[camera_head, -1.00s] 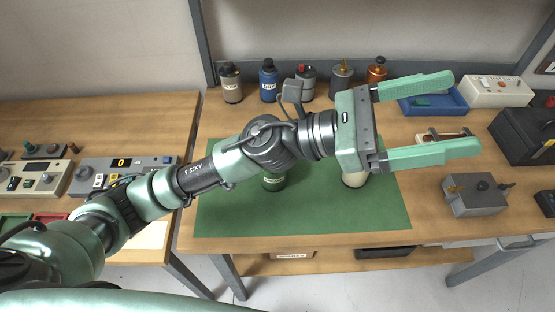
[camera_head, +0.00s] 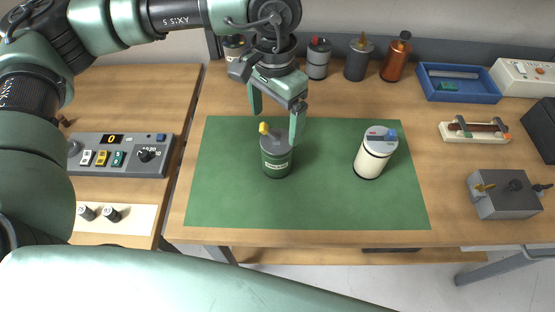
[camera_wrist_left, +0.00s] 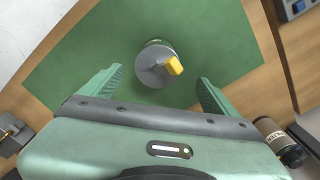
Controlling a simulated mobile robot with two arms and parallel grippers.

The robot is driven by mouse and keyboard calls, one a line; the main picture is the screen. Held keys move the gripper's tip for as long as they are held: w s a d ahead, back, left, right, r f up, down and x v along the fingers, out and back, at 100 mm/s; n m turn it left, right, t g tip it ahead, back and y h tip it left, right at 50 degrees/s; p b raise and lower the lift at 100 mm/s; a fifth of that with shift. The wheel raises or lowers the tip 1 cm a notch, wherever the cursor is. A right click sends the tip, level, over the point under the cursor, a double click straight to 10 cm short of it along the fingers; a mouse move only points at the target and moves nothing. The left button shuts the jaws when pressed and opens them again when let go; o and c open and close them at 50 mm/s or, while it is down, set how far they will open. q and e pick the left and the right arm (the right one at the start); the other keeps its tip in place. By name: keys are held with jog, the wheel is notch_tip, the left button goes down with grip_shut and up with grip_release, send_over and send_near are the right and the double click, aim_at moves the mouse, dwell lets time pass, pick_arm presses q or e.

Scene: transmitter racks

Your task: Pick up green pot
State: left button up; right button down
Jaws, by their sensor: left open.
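The green pot (camera_head: 277,160) stands upright on the green mat (camera_head: 225,205). It has a grey lid with a yellow knob on top and a pale label on its front. My left gripper (camera_head: 273,127) points down above the pot, open and empty, with its fingers to either side of the lid. In the left wrist view the pot (camera_wrist_left: 156,64) lies ahead of the gap between the open fingertips (camera_wrist_left: 160,76). My right gripper is not in view.
A white pot (camera_head: 371,158) with a grey lid stands on the mat to the right. Several pots, including an orange one (camera_head: 396,58), line the back. A blue tray (camera_head: 458,84) and a grey box (camera_head: 503,197) stand at the right. The front of the mat is clear.

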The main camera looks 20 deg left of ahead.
aim_at(277, 136)
pick_arm(q)
jog(key=f+p, duration=0.1)
jog(key=f, duration=0.3)
jog(key=f+p, duration=0.2)
jog(key=f, duration=0.2)
jog(key=shift+d+p, duration=0.2)
jog(key=shift+p, duration=0.1)
jog(key=shift+f, duration=0.25)
jog(key=c, duration=1.9)
